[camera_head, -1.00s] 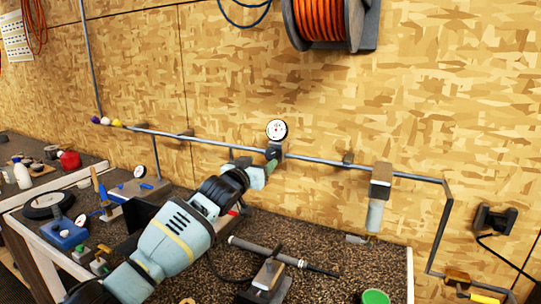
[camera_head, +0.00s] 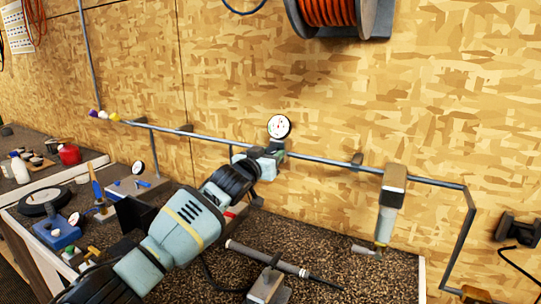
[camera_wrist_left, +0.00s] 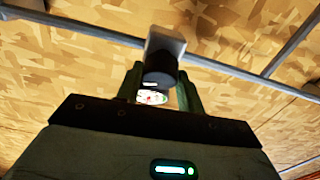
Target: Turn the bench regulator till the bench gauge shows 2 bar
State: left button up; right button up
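The bench gauge (camera_head: 278,126), a round white dial, stands above the grey pipe on the wall; its reading is too small to tell. It also shows between my fingers in the wrist view (camera_wrist_left: 152,97). The bench regulator is under the gauge and mostly hidden by my gripper in the head view. In the wrist view its grey body and dark round knob (camera_wrist_left: 161,70) show. My left gripper (camera_head: 274,153) is at the regulator, its green fingers on either side of the knob. They stand apart and I see no clear contact. My right gripper is out of view.
The grey pipe (camera_head: 325,161) runs along the wall to a filter unit (camera_head: 388,210) at the right. A club shaft (camera_head: 262,256) lies across a small vise (camera_head: 268,285) on the speckled bench. A hose reel (camera_head: 335,18) hangs above.

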pick_arm(q)
jog(key=c, duration=0.4)
jog(key=shift+r+n, duration=0.15)
jog(key=shift+n, duration=0.25)
jog(key=shift+n+y+p, duration=0.3)
jog(key=shift+n+y, duration=0.2)
jog(key=shift+f, duration=0.2)
jog(key=o, duration=1)
jog(key=shift+c, duration=0.2)
jog(key=v, duration=0.7)
jog(key=shift+s, duration=0.35)
